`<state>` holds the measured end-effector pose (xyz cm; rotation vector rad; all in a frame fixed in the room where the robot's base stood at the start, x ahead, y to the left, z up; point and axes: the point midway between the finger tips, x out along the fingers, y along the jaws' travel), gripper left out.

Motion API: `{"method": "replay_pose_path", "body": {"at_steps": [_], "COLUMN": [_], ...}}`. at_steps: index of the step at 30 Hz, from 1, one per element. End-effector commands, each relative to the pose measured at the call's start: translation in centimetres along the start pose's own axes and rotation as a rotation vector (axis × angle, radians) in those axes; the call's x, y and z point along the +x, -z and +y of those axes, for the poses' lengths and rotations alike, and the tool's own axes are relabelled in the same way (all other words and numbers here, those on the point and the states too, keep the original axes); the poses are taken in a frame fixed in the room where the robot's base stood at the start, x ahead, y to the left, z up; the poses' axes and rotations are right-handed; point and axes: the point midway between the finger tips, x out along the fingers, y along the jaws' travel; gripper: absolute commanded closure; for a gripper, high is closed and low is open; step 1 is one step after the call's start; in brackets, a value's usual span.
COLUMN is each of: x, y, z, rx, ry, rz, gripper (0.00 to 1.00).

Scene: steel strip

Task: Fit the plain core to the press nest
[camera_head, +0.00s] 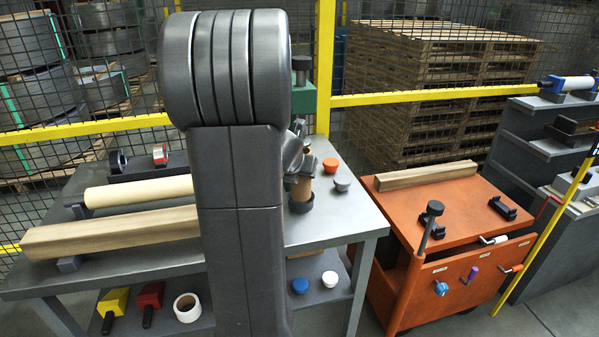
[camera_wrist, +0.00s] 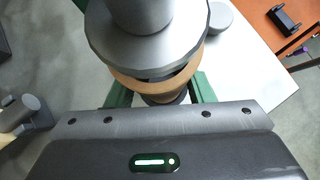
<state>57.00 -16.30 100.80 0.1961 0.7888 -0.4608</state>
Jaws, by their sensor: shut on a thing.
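The plain core (camera_head: 301,190) is a brown tube standing upright at the dark press nest (camera_head: 302,204) on the grey bench. Its lower end meets the nest, but I cannot tell how deeply it is seated. My gripper (camera_head: 298,165) is shut on the core near its upper part, partly hidden behind my arm. In the wrist view the core's tan rim (camera_wrist: 126,82) shows below a round grey press plate (camera_wrist: 185,50), with a narrow dark gap between them at one side. The green press (camera_head: 304,98) stands behind.
An orange cap (camera_head: 331,164) and a grey cap (camera_head: 342,184) lie right of the nest. A cream roll (camera_head: 135,191) and a wooden beam (camera_head: 110,231) lie on the bench's left. An orange cart (camera_head: 440,208) stands at right, and yellow-railed mesh fencing (camera_head: 420,96) runs behind.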

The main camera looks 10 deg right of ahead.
Motion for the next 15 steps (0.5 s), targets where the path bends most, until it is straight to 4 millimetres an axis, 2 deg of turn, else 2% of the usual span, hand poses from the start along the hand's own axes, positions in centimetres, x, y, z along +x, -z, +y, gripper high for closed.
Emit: {"method": "replay_pose_path", "body": {"at_steps": [15], "x": [1.04], "y": [0.99], "z": [0.0], "rx": [0.0], "ry": [0.0], "rz": [0.0], "gripper": [0.8]}}
